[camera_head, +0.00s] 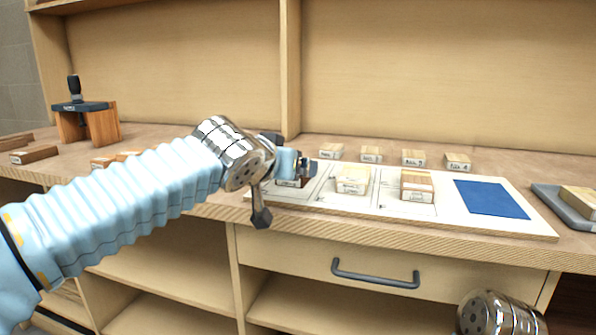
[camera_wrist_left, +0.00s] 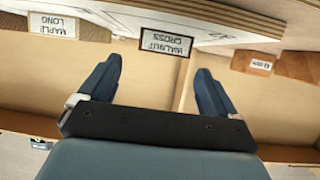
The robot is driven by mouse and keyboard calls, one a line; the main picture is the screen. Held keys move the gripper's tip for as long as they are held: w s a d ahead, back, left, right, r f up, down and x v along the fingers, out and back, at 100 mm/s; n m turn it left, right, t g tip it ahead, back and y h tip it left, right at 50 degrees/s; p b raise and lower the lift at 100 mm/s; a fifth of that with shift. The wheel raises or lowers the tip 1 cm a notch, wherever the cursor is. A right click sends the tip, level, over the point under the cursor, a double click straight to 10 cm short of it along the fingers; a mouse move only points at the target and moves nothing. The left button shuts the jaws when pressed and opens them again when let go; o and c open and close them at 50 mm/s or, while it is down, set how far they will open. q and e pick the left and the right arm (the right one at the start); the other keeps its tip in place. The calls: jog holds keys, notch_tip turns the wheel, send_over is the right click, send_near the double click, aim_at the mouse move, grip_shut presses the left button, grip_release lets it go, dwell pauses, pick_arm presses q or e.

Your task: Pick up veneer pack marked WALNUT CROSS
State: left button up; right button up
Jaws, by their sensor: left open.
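The veneer pack marked WALNUT CROSS (camera_wrist_left: 167,43) shows its white label upside down in the left wrist view, ahead of and between my open fingers. In the head view the pack (camera_head: 291,183) is a dark block at the left end of the white board, mostly hidden by my gripper. My left gripper (camera_head: 306,168) is right at that pack in the head view. In the wrist view the left gripper (camera_wrist_left: 155,80) is open, with nothing between its fingers. Whether a finger touches the pack cannot be told. My right gripper is out of view.
A pack marked MAPLE LONG (camera_wrist_left: 52,23) is beside it. The white board (camera_head: 540,231) also holds a striped pack (camera_head: 417,187) and a blue sheet (camera_head: 491,199). Several small labelled blocks (camera_head: 413,158) stand behind. A grey tray (camera_head: 562,208) is at right, a clamp (camera_head: 80,106) at left.

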pick_arm(q)
jog(key=x, duration=0.2)
jog(key=p+x, duration=0.1)
jog(key=x, duration=0.2)
jog(key=shift+s+a+f, duration=0.1)
jog(key=shift+f, duration=0.15)
jog(key=c, duration=1.1)
